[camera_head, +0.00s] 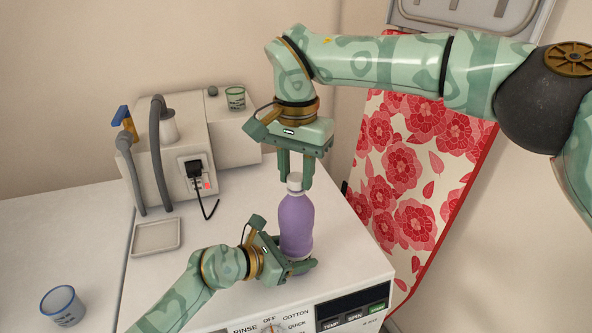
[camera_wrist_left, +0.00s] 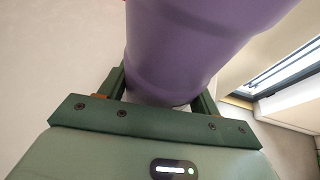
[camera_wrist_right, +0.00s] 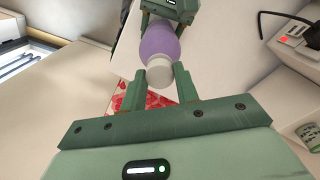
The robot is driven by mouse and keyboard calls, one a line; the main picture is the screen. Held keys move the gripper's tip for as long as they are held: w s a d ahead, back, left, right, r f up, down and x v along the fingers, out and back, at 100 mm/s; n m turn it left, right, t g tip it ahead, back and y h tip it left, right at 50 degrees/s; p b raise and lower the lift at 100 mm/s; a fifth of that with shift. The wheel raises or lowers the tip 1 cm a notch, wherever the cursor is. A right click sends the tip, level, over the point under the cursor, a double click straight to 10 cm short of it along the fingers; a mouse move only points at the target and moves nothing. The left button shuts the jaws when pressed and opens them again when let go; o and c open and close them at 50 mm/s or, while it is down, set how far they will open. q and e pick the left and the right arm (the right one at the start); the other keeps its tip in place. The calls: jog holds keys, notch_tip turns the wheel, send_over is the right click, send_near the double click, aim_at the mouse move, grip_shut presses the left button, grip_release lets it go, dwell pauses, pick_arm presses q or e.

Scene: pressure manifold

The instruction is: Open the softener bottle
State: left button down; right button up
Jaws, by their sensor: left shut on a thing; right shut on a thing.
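The softener bottle (camera_head: 296,225) is purple with a white cap (camera_head: 295,178). It stands roughly upright by the front edge of the white washing machine in the head view; whether its base touches the top I cannot tell. My left gripper (camera_head: 300,262) is shut around its lower body, and the purple side fills the left wrist view (camera_wrist_left: 190,45). My right gripper (camera_head: 296,184) comes from above, shut on the cap, with one finger on each side. The right wrist view also shows the cap (camera_wrist_right: 159,75) between the fingertips. The cap sits on the bottle's neck.
The washing machine top (camera_head: 215,225) bears a shallow grey tray (camera_head: 156,237). Behind stand a grey machine (camera_head: 180,130) with hoses and a black plug (camera_head: 194,170), and a green-rimmed cup (camera_head: 235,98). A blue-rimmed cup (camera_head: 62,306) is at lower left. A floral board (camera_head: 412,185) leans right.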

aim_at(297, 177)
jog(key=shift+w+r, duration=0.1)
jog(key=shift+r, duration=0.05)
dwell(0.6)
jog(key=shift+r, duration=1)
jog(key=shift+r, duration=2)
pick_arm(q)
jog(key=shift+c, duration=1.3)
grip_release()
